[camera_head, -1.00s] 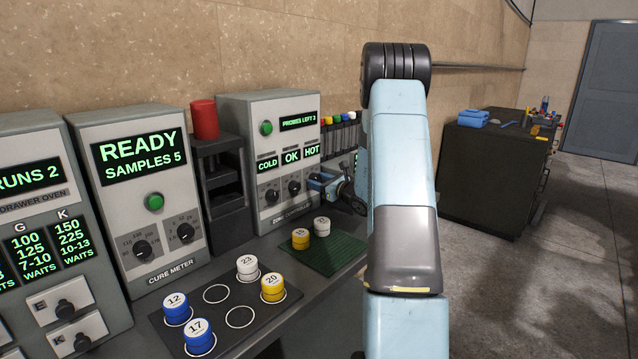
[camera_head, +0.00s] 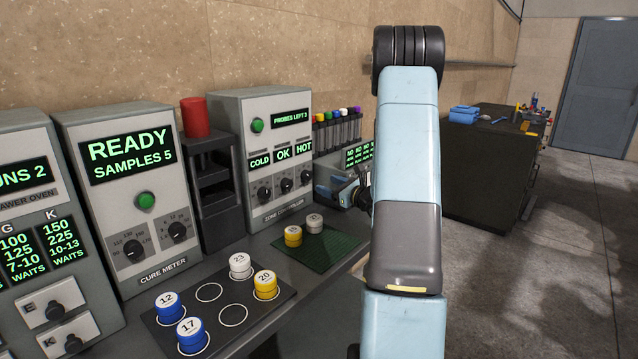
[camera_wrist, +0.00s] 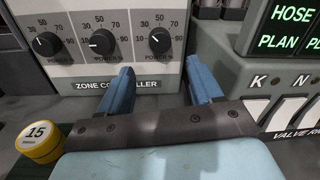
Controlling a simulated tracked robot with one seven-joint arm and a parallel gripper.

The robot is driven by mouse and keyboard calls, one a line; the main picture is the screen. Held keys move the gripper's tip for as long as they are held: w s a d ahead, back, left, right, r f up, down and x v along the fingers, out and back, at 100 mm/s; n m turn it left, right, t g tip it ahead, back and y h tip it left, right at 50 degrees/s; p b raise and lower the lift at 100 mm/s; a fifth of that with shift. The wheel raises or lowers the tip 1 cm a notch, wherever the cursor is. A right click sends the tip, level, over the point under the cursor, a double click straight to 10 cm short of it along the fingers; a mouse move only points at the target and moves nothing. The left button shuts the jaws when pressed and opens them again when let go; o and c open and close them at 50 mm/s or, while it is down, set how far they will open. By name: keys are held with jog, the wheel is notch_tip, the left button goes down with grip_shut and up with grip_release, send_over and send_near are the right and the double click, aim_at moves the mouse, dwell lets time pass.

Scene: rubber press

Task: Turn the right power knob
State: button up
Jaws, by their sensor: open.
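The zone controller (camera_head: 275,160) is a grey box with three black dial knobs in a row along its lower front. The right power knob (camera_head: 305,178) is the rightmost of these, and it also shows in the wrist view (camera_wrist: 159,40) with its white pointer toward the upper left. My gripper (camera_wrist: 161,66) is open and empty. In the wrist view its two blue fingers are spread below the right power knob, one toward each side, and appear apart from it. In the head view my gripper (camera_head: 345,190) is just right of the panel, partly hidden by my arm.
The middle knob (camera_wrist: 102,41) and left knob (camera_wrist: 45,42) sit close beside. A yellow sample 15 (camera_wrist: 39,142) stands at lower left on the green mat (camera_head: 327,249). A valve panel (camera_wrist: 280,90) with white switches is to the right. A tube rack (camera_head: 337,135) stands behind.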

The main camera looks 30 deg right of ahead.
jog(key=v, duration=0.4)
jog(key=shift+s+d, duration=0.1)
jog(key=shift+s, duration=0.3)
